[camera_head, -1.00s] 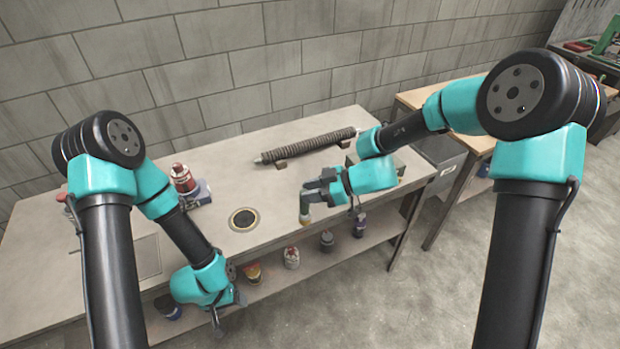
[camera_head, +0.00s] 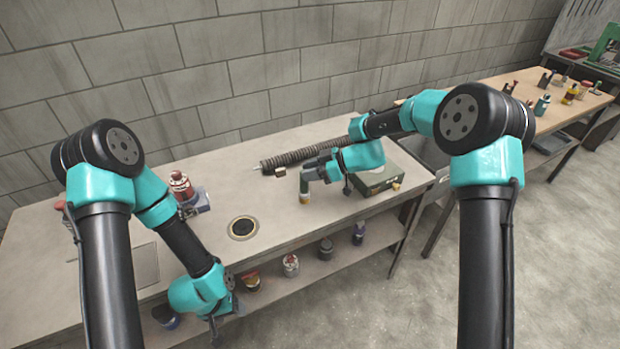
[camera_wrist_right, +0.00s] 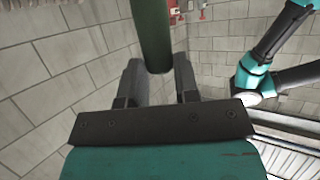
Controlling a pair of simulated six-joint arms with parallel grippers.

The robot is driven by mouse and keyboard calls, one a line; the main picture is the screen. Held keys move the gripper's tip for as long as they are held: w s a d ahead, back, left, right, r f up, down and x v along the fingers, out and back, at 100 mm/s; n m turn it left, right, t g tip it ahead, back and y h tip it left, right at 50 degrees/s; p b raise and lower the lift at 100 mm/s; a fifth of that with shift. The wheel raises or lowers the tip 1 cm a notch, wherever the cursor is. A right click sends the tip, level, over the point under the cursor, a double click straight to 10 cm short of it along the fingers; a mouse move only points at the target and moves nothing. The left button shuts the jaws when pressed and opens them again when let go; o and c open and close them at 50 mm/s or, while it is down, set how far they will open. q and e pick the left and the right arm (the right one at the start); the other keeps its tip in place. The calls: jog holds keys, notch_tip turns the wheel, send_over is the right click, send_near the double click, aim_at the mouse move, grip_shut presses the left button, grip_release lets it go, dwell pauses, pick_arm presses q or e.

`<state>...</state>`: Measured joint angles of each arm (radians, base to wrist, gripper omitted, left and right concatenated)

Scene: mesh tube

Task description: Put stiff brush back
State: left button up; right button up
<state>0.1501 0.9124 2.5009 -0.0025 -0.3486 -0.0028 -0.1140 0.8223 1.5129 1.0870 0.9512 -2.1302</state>
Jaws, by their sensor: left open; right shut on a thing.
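My right gripper (camera_head: 305,174) is shut on a slim green-handled thing that looks like the stiff brush (camera_head: 304,188), held upright with its pale yellowish end down, over the workbench. In the right wrist view the green handle (camera_wrist_right: 152,35) stands between the fingers. I cannot tell whether its lower end touches the bench. My left gripper (camera_head: 215,328) is open and empty, low in front of the bench's front edge. A green box (camera_head: 372,184) sits right of the brush, partly hidden by my right arm.
A dark ribbed mesh tube (camera_head: 290,157) lies on small blocks at the back of the workbench (camera_head: 285,222). A round dark disc (camera_head: 242,227) is set in the benchtop. A red-capped bottle (camera_head: 181,187) stands left. Several containers stand on the lower shelf. A wooden table (camera_head: 520,90) holds tools.

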jog(key=shift+w, duration=0.25)
jog(key=shift+w+f, duration=0.15)
jog(key=shift+f, duration=1.7)
jog(key=o, duration=1)
jog(key=shift+c, duration=0.2)
jog(key=w+v, duration=0.1)
jog(key=v, duration=1.1)
jog(key=shift+s, duration=0.45)
